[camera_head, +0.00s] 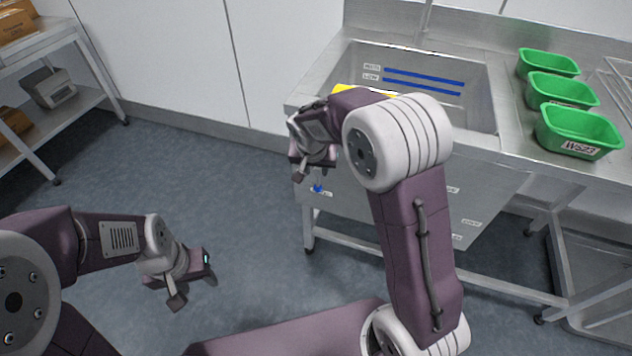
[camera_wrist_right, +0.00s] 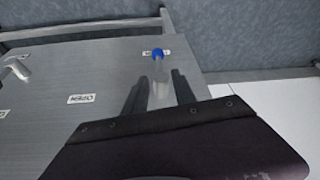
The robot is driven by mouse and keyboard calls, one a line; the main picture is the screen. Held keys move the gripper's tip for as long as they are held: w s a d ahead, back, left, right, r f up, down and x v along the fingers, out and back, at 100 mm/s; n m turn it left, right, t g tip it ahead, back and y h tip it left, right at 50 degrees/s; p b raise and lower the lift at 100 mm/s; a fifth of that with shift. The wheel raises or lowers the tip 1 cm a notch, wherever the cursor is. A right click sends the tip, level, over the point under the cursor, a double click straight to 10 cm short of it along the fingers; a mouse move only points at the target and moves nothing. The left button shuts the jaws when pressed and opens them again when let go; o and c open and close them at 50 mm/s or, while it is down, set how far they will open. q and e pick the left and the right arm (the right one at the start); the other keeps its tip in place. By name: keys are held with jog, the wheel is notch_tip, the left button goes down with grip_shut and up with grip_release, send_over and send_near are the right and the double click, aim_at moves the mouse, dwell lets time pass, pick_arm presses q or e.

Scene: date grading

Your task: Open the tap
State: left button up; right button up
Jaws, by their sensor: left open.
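A small tap with a blue end (camera_head: 318,188) is on the front panel of the steel sink (camera_head: 330,70). In the right wrist view the blue end (camera_wrist_right: 158,54) shows just beyond my fingertips, with a pale part between the fingers. My right gripper (camera_wrist_right: 157,84) is open, one dark finger on each side of that pale part, and gaps show on both sides. In the head view my right gripper (camera_head: 302,172) hangs at the sink's left front, just above the blue end. My left gripper (camera_head: 193,290) is open and empty over the floor at lower left.
Green bins (camera_head: 575,132) stand on the counter to the right of the sink. A yellow item (camera_head: 350,89) shows in the basin, partly behind my right arm. A grey bent spout (camera_wrist_right: 18,70) is at the left of the wrist view. A shelf rack (camera_head: 60,100) stands at upper left; the floor between is clear.

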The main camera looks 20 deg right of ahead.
aim_at(318, 177)
jog(key=b+x, duration=0.2)
jog(key=x, duration=0.6)
jog(key=shift+w+d+f, duration=0.1)
jog(key=shift+f, duration=0.1)
grip_shut()
dwell(1.0)
